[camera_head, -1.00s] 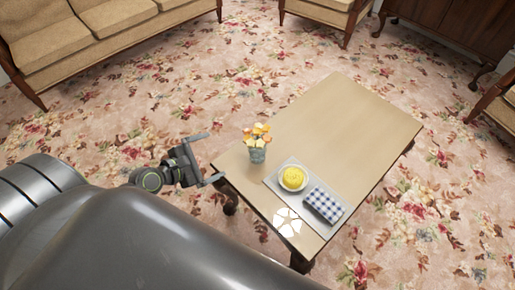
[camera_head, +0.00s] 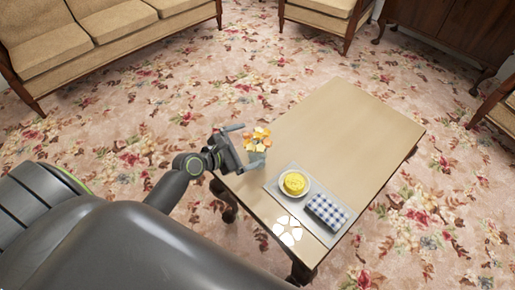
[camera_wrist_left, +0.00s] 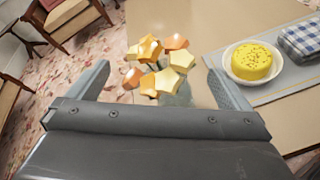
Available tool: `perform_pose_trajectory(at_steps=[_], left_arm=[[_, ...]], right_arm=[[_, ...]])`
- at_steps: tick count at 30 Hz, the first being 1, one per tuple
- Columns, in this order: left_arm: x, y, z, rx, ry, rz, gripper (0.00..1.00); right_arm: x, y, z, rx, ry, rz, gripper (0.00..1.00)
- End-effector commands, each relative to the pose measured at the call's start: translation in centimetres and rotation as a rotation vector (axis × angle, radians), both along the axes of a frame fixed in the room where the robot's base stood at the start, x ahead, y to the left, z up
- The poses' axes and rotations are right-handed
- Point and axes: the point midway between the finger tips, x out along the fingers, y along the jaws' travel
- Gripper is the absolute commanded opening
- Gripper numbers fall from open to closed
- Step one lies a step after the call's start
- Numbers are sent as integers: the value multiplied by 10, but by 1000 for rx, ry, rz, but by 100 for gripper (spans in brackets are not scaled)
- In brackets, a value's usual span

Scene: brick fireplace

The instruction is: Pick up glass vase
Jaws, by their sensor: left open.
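The glass vase (camera_head: 257,159) stands near the left edge of the low wooden table (camera_head: 335,120), with orange and yellow flowers (camera_head: 257,140) in it. My left gripper (camera_head: 245,147) is open and beside the vase, on its left side. In the left wrist view the flowers (camera_wrist_left: 160,66) show between the two spread fingers (camera_wrist_left: 165,85), and the greyish vase (camera_wrist_left: 178,95) shows below them, its lower part hidden by the gripper body. I cannot tell whether a finger touches the vase. My right gripper is not in view.
A grey tray (camera_head: 274,187) right of the vase holds a yellow cake on a white plate (camera_head: 295,184) and a blue checked cloth (camera_head: 326,211). A white flower-shaped item (camera_head: 287,229) lies nearer. The table's far part is bare. A sofa (camera_head: 100,40) stands far left.

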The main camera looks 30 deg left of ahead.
Motion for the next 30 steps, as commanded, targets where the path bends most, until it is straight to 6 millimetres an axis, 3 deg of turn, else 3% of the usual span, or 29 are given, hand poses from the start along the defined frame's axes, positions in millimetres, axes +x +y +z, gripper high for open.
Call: perform_pose_trajectory(at_steps=[16, 27, 30], left_arm=[[42, -11, -20, -1, 0, 1, 100], [47, -13, -20, 0, -1, 1, 100], [47, -13, -20, 0, -1, 1, 87]], right_arm=[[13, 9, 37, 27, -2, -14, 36], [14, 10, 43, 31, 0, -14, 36], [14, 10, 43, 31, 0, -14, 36]])
